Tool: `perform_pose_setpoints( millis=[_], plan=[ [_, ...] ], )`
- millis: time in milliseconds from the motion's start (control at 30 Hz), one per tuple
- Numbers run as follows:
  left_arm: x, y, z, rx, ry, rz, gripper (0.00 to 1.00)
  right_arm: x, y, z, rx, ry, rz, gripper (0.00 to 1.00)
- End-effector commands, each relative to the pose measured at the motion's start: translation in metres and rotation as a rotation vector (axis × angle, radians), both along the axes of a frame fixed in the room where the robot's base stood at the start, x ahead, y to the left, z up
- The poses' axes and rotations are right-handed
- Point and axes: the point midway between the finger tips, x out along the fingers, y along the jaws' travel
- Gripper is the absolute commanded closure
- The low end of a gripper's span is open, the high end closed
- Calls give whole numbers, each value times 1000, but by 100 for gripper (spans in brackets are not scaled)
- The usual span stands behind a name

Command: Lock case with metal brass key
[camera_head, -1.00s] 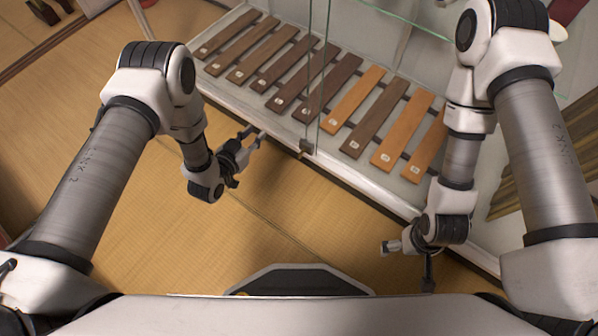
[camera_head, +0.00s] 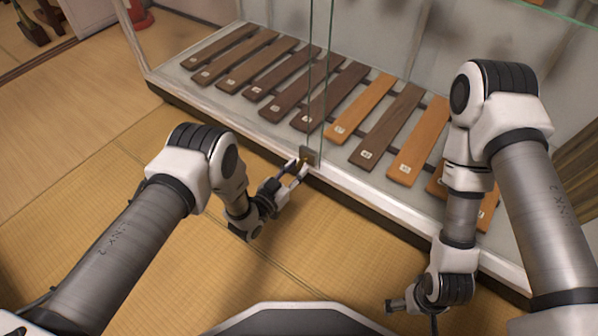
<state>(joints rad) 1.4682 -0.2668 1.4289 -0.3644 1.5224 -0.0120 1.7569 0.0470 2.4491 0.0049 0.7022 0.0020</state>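The case (camera_head: 215,105) is a long glass display case with a pale base, running from upper left to lower right. A small dark metal lock (camera_head: 309,155) sits at its front edge, where the glass panes meet. My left gripper (camera_head: 298,166) is just in front of the lock, its two fingers apart. A tiny brass-coloured spot shows by the fingertips at the lock; it may be the key, but it is too small to be sure. My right gripper (camera_head: 412,306) is low at the right, away from the lock, with its fingers mostly hidden.
Several brown and orange wooden slats (camera_head: 385,125) lie in a row inside the case. Tatami floor (camera_head: 110,190) is clear in front and at left.

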Motion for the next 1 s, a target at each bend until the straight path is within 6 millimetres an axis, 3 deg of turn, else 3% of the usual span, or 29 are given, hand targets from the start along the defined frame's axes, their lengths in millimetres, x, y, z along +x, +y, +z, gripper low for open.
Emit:
perform_pose_setpoints(
  millis=[100, 367, 433, 467, 1000],
  plan=[
    [11, -8, -2, -1, -1, 1, 69, 2, 0, -11, -1, -5, 1, 0],
    [14, -9, 0, 0, 1, 1, 69, 2, 0, -9, -1, -6, 2, 0],
    [13, -9, 0, 0, 1, 1, 94, 2, 0, -9, -1, -6, 2, 0],
    [13, -9, 0, 0, 1, 1, 100, 2, 0, -9, -1, -6, 2, 0],
    [13, -9, 1, 48, -34, 2, 100, 1, 0, -6, 0, -4, 1, 0]
  ],
)
